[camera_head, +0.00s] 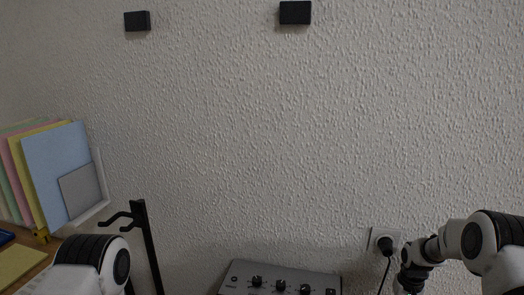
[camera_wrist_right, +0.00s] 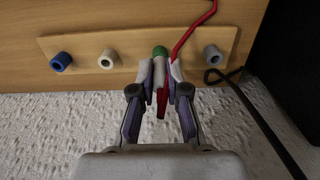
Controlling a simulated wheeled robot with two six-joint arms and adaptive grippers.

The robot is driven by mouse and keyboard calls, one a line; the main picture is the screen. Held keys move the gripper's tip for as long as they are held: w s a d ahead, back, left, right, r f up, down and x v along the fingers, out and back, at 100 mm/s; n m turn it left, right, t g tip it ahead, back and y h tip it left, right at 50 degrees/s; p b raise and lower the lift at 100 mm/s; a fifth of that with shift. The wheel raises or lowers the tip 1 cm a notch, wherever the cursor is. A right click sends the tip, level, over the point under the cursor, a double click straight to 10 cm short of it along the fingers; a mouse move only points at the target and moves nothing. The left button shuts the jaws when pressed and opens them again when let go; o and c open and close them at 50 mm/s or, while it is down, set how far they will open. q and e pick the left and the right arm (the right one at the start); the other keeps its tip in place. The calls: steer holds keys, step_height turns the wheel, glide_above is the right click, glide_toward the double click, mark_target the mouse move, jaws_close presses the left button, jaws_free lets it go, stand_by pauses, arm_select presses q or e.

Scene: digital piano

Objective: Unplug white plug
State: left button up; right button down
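In the right wrist view, the white plug (camera_wrist_right: 159,72) sits at a green socket (camera_wrist_right: 160,51) on a wooden strip (camera_wrist_right: 135,45). A red cable (camera_wrist_right: 187,37) runs from behind the right fingertip to the top edge. A red piece shows between the fingers below the plug. My right gripper (camera_wrist_right: 161,78) has its fingertips closed in on both sides of the white plug and seems to touch it. In the head view, its arm reaches down at the right bottom edge. My left gripper is out of view.
Blue (camera_wrist_right: 61,62), white (camera_wrist_right: 108,59) and grey (camera_wrist_right: 212,55) sockets flank the green one. A black cable (camera_wrist_right: 238,86) runs on the right. In the head view, a grey control box (camera_head: 300,273), a wall outlet with a black plug (camera_head: 385,244) and books (camera_head: 55,165) stand near.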

steer(key=shift+r+p, duration=0.3)
steer(key=shift+r, duration=0.05)
steer(key=shift+r, duration=0.3)
steer(key=shift+r+p, duration=0.5)
steer(key=shift+p, duration=0.05)
steer(key=shift+r+p, duration=1.85)
steer(key=shift+r, duration=0.7)
